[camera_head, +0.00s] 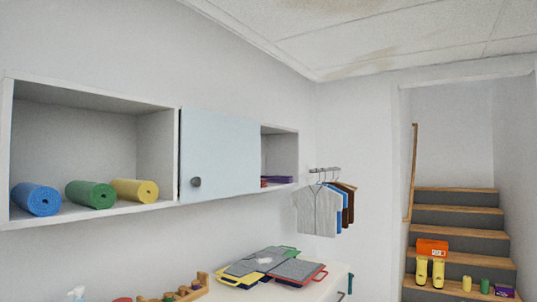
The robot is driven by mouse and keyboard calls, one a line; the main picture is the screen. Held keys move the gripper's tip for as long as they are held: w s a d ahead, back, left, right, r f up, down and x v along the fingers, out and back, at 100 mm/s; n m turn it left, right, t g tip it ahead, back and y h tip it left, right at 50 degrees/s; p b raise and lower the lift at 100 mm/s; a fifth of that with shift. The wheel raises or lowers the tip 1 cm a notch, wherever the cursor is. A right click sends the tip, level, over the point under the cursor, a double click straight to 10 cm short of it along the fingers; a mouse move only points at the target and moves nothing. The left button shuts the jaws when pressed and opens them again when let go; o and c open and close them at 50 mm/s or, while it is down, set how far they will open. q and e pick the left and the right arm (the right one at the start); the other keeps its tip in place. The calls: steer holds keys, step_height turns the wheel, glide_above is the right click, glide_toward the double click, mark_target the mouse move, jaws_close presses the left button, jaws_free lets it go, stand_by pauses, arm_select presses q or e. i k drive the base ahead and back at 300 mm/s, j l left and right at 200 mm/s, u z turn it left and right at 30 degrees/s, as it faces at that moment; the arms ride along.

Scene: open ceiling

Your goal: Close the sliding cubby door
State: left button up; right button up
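A long white wall cubby (92,218) hangs on the left wall. Its pale blue sliding door (222,150) covers the middle section, with a dark round knob (196,182) near its lower left edge. The left section is open and holds a blue roll (36,199), a green roll (90,194) and a yellow roll (135,190). The right section is also open and holds flat purple and red items (277,181), partly hidden by the door. Neither of my grippers shows in this view.
A white counter (318,288) below the cubby holds coloured-edged boards (262,265) and a wooden toy (178,293). Shirts (318,210) hang from a wall rail beyond the cubby. Stairs (457,222) at right carry yellow boots (438,272), an orange box (432,248) and small items.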

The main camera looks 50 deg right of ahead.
mark_target(220, 153)
steer(key=z, duration=1.3)
